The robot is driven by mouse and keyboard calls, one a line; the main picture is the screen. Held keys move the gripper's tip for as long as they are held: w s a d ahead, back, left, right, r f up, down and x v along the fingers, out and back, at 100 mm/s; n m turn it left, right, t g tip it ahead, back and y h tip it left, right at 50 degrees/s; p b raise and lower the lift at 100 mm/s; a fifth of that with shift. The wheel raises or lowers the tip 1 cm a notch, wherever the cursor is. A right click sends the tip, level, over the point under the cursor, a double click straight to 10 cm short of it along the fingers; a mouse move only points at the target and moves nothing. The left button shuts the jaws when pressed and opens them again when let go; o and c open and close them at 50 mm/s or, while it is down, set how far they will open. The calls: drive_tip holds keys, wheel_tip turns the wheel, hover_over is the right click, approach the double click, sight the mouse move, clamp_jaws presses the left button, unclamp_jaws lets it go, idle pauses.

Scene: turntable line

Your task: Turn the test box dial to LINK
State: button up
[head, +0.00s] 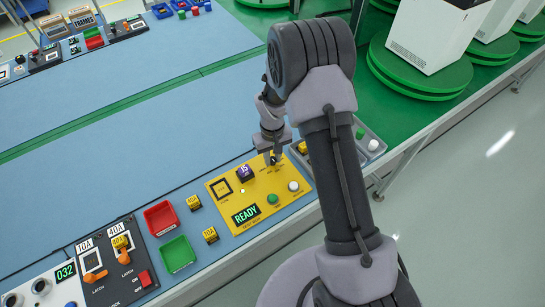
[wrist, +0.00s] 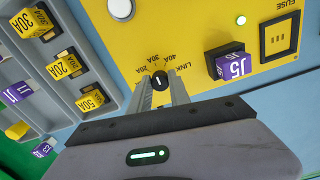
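The yellow test box (head: 228,205) lies at the table's front edge in the head view, with a green READY display (head: 246,214). Its black dial (wrist: 160,80) shows in the wrist view, with labels 20A, 30A, 40A and LINK (wrist: 183,69) around its far side. The dial's white mark seems to point toward the 30A side, not toward LINK. My gripper (wrist: 161,88) is over the dial, with one finger on each side and what look like narrow gaps; contact is hard to tell. In the head view, my gripper (head: 273,157) largely hides the dial.
On the box are a purple J5 block (wrist: 231,64), a white button (wrist: 121,9) and a green button (head: 272,199). A grey tray of fuses (wrist: 110,60) stands beside it. Red (head: 161,217) and green (head: 178,253) bins and loose yellow fuses (head: 194,202) lie left.

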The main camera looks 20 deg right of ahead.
clamp_jaws()
drive_tip(key=m+b, duration=0.1)
drive_tip(key=m, duration=0.3)
drive_tip(key=shift+f, duration=0.1)
drive_tip(key=m+b, duration=0.2)
drive_tip(key=m, duration=0.2)
drive_tip(key=shift+m, duration=0.3)
drive_tip(key=m+b, duration=0.2)
drive_tip(key=m, duration=0.3)
drive_tip(key=shift+m+b, duration=0.6)
drive_tip(key=shift+m, duration=1.5)
